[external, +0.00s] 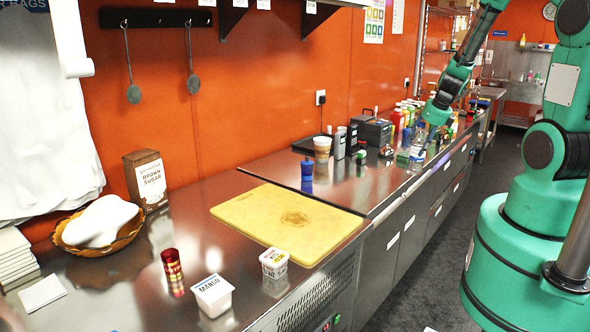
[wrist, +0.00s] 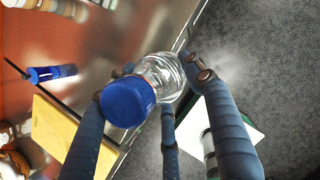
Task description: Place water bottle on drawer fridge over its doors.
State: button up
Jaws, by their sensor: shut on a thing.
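A clear water bottle with a blue cap (wrist: 128,102) is held between the fingers of my gripper (wrist: 150,80) in the wrist view. In the external view my gripper (external: 424,122) and the clear bottle (external: 418,142) are at the far part of the steel counter, close to its front edge. The bottle's base is hard to make out there, so I cannot tell whether it touches the top. The steel unit, seemingly the drawer fridge (external: 383,248), has labelled front panels and a vent grille at its near end.
A yellow cutting board (external: 245,208) lies on the near counter. A blue bottle (external: 307,170), a cup (external: 322,147), a grey box (external: 374,131) and several colourful bottles (external: 398,121) stand farther along. Bare steel (external: 345,190) shows beyond the board. Dark floor (external: 425,275) lies in front.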

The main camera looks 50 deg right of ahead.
jog(key=w+d+f, duration=0.1)
jog(key=w+d, duration=0.8)
jog(key=w, duration=0.2)
jog(key=shift+w+d+f, duration=0.2)
jog(key=shift+w+d, duration=0.05)
jog(key=shift+w, duration=0.1)
jog(key=shift+f+b, duration=0.45)
jog(key=shift+f, duration=1.4)
jog(key=o, duration=1.7)
jog(key=p+v, duration=0.2)
jog(key=v, duration=1)
jog(key=shift+s+a, duration=0.1)
